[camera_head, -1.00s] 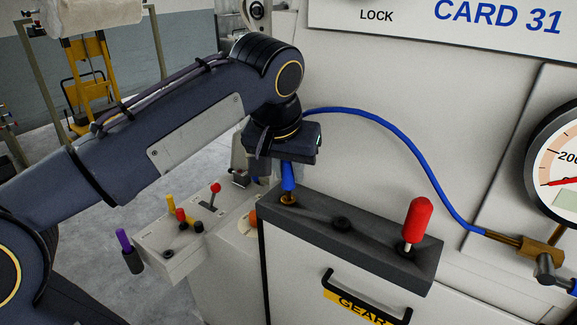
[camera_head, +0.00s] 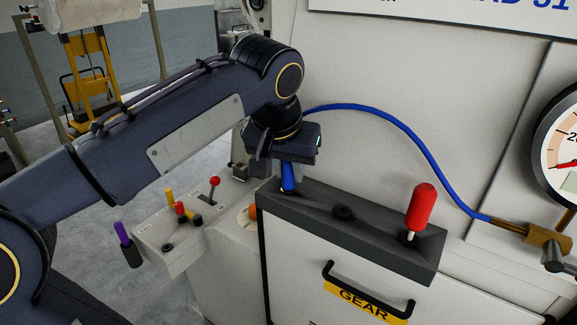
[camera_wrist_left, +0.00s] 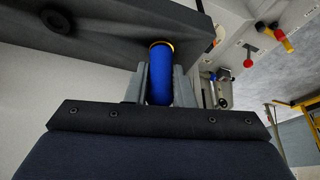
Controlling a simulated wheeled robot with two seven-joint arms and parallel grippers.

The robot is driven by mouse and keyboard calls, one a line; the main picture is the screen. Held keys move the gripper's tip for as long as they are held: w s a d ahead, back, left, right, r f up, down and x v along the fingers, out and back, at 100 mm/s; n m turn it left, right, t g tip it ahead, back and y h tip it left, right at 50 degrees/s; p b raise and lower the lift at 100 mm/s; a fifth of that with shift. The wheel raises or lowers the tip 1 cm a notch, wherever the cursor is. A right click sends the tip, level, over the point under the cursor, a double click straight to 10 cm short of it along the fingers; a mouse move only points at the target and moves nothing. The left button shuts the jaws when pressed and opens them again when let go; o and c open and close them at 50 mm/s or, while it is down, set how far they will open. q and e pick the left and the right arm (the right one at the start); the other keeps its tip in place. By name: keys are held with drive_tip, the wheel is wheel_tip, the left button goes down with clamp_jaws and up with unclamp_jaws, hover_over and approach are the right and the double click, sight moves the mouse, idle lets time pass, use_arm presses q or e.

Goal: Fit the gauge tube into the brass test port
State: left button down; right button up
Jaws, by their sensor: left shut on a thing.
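My left gripper (camera_head: 287,168) points down over the dark ledge (camera_head: 385,232) of the machine and is shut on the blue gauge tube (camera_head: 289,180). In the left wrist view the tube (camera_wrist_left: 160,78) sits between both grey fingers. Its far end meets the brass test port (camera_wrist_left: 160,44), which shows as a thin brass rim at the tube's end. The tube looks nearly upright in the head view, where the port is hardly visible. I cannot tell how deep the tube's end is in the port. My right gripper is not in view.
A blue hose (camera_head: 400,135) arches from behind the gripper to a brass fitting (camera_head: 545,240) near the gauge dial (camera_head: 565,150). A red-handled lever (camera_head: 422,205) rises from the ledge's right part. A control box (camera_head: 185,240) with small levers stands at left.

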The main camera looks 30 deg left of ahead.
use_arm(q)
drive_tip(key=shift+f, duration=0.2)
drive_tip(key=c, duration=1.2)
unclamp_jaws()
drive_tip(key=shift+o, duration=0.2)
drive_tip(key=v, duration=0.8)
drive_tip(key=s+d+f+h, duration=0.1)
drive_tip(key=s+f, duration=0.3)
drive_tip(key=f, duration=0.4)
drive_tip(key=s+d+f+h, duration=0.1)
drive_tip(key=s+f+h, duration=0.1)
drive_tip(key=s+f, duration=0.3)
drive_tip(key=s+d+f+t+h, duration=0.1)
drive_tip(key=s+f, duration=0.4)
drive_tip(key=f, duration=0.8)
drive_tip(key=shift+d+f+h, duration=0.15)
drive_tip(key=shift+d+h, duration=0.15)
drive_tip(key=shift+d, duration=0.05)
